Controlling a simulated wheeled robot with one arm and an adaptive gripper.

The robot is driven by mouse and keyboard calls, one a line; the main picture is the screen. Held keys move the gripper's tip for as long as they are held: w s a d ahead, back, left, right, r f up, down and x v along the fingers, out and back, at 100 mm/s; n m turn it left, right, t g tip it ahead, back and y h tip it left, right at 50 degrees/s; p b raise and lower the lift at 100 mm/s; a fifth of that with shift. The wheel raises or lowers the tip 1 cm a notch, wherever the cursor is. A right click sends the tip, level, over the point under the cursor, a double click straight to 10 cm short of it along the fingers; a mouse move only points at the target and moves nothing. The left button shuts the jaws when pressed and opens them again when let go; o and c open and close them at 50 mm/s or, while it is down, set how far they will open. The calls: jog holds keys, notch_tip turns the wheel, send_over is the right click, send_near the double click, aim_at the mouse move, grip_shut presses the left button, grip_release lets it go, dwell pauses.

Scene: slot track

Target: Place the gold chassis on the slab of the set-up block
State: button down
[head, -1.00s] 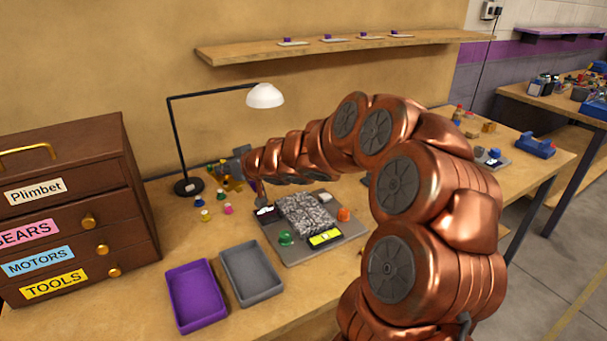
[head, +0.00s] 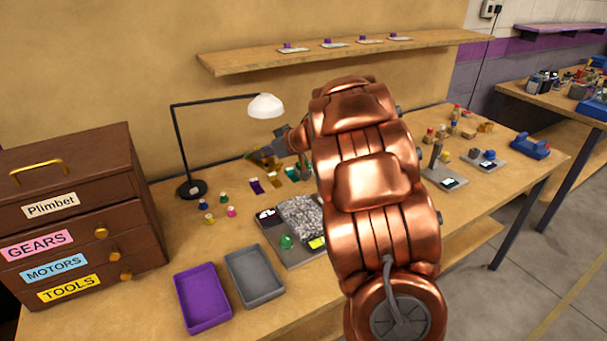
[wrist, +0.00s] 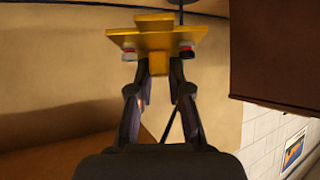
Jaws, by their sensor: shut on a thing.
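The gold chassis (wrist: 160,40) is a flat gold plate with a raised middle and small red-and-white parts at its sides. My gripper (wrist: 159,72) is shut on it in the wrist view. In the head view my gripper (head: 266,154) is small and partly hidden, up in front of the back wall near the lamp, above the bench. The set-up block (head: 271,238) lies on the bench, nearer than my gripper, with a speckled grey slab (head: 300,214) on it. The slab's top looks bare. My arm hides the block's right side.
A purple tray (head: 203,298) and a grey tray (head: 254,275) lie in front of the block. Purple and gold pieces (head: 275,180) lie behind it. A black lamp (head: 266,106) stands at the back, and a wooden drawer cabinet (head: 85,210) at left.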

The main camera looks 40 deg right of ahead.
aim_at(279, 162)
jog(key=s+d+p, duration=0.1)
jog(key=s+d+f+n+g+p, duration=0.1)
jog(key=d+p, duration=0.1)
jog(key=s+d+n+y+p, duration=0.1)
jog(key=s, duration=0.1)
jog(key=shift+d+f+g+p, duration=0.3)
jog(key=shift+d+f, duration=0.05)
jog(key=s+f+b, duration=0.1)
jog(key=s+f, duration=0.1)
jog(key=f, duration=0.1)
jog(key=s+d+f+n+g+b, duration=0.1)
jog(key=s+f+b, duration=0.1)
jog(key=f, duration=0.2)
jog(key=s+f+n+b, duration=0.1)
jog(key=s+f, duration=0.1)
jog(key=f, duration=0.2)
jog(key=shift+s+d+f+y+b, duration=0.2)
jog(key=shift+s+f+y+b, duration=0.05)
jog(key=shift+s+y+b, duration=0.05)
jog(key=shift+f, duration=0.55)
jog(key=c, duration=1)
grip_release()
